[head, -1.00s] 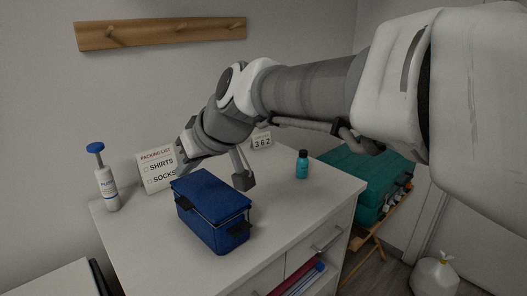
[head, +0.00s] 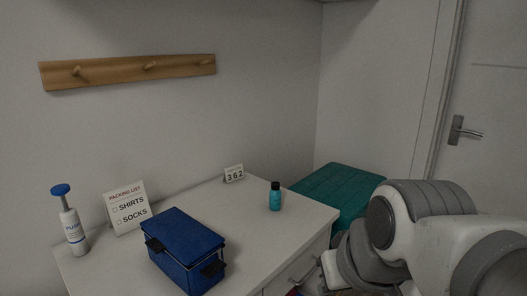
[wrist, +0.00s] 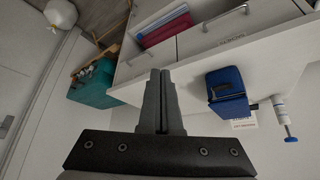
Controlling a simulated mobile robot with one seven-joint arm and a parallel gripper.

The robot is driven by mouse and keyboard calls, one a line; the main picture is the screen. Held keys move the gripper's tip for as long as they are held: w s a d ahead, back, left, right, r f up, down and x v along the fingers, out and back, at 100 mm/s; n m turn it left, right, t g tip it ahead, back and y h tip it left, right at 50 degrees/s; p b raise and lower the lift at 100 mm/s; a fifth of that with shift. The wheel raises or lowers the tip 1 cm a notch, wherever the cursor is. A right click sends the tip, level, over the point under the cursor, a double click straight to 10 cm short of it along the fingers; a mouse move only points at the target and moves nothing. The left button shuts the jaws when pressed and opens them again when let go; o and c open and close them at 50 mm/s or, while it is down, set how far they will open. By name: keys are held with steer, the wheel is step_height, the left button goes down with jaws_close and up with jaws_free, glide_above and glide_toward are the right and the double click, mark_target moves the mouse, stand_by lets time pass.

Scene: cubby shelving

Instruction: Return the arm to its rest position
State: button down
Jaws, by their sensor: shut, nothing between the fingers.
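My gripper (wrist: 160,76) shows in the wrist view with its two fingers together and nothing between them. It is apart from the dresser and the things on it. In the head view my arm is folded at the lower right, and I cannot make out the fingers there. A blue lidded box (head: 186,250) stands closed on the white dresser top (head: 245,215); the box also shows in the wrist view (wrist: 227,92), to the right of my fingers.
The dresser top also holds a pump bottle (head: 73,230), a packing list sign (head: 128,208), a small number sign (head: 234,174) and a teal bottle (head: 275,197). A teal case (head: 340,188) lies beyond the dresser. A white bag (wrist: 61,13) sits on the floor.

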steer(key=s+d+f+m+h+p, duration=0.1)
steer(key=s+d+m+p, duration=0.1)
steer(key=s+d, duration=0.25)
step_height(320, 180, up, 15)
steer(key=p, duration=1.5)
steer(key=shift+w+r, duration=0.2)
steer(key=shift+w, duration=0.25)
